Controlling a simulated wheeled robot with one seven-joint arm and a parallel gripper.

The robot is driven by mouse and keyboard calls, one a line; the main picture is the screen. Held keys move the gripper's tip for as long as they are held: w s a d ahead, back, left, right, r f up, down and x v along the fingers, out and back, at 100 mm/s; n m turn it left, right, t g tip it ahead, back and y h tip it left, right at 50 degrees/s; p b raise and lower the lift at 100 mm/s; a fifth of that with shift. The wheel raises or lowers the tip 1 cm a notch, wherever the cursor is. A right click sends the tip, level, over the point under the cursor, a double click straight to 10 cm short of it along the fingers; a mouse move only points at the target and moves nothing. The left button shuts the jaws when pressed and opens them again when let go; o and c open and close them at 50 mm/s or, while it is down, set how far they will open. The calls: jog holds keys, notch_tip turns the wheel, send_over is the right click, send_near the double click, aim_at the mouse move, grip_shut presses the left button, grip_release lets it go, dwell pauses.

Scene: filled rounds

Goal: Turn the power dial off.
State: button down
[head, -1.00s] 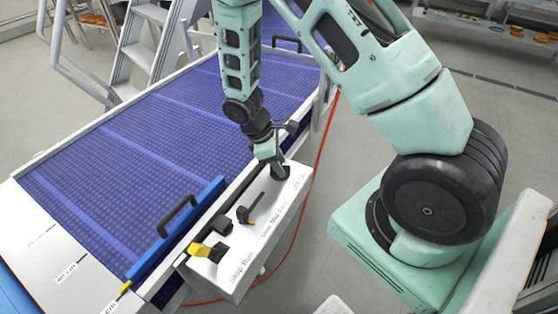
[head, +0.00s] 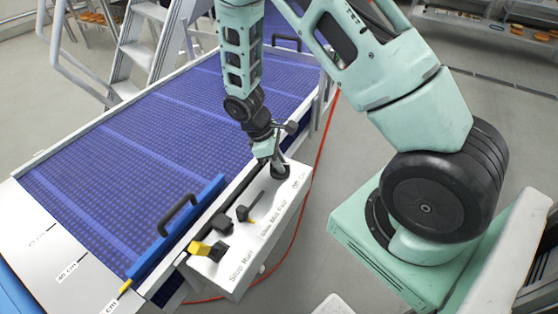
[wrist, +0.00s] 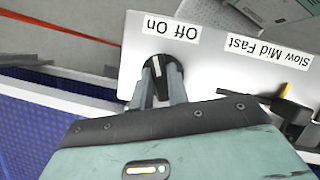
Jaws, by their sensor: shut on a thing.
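The power dial (wrist: 173,75) is a round black knob with a white line, on the white control box beside its "Off On" label. In the wrist view the line points up towards the label, which appears upside down; it seems to lean to the "On" side. My gripper (wrist: 164,88) has its two fingers on either side of the knob, shut on it. In the head view my gripper (head: 278,168) reaches down to the far end of the box, and its fingers partly hide the dial.
The control box (head: 240,254) also carries a black speed lever (head: 243,213) marked Slow Mid Fast and a yellow-and-black Stop/Run switch (head: 200,248). A blue conveyor belt (head: 130,165) with a black-handled blue bar (head: 190,228) lies to the left. A red cable runs on the floor.

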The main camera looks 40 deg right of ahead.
jog(key=m+y, duration=0.1)
jog(key=m, duration=0.1)
jog(key=m+y, duration=0.1)
jog(key=m, duration=0.2)
jog(key=shift+w+d+g, duration=0.1)
jog(key=shift+g, duration=0.3)
jog(key=m+y, duration=0.1)
jog(key=m, duration=0.1)
jog(key=m+y, duration=0.1)
jog(key=m, duration=0.2)
jog(key=shift+m, duration=0.3)
jog(key=c, duration=1.4)
grip_release()
jog(key=shift+o, duration=0.2)
jog(key=b+v, duration=0.3)
jog(key=v, duration=1.4)
jog(key=shift+w+r, duration=0.2)
jog(key=shift+w, duration=0.05)
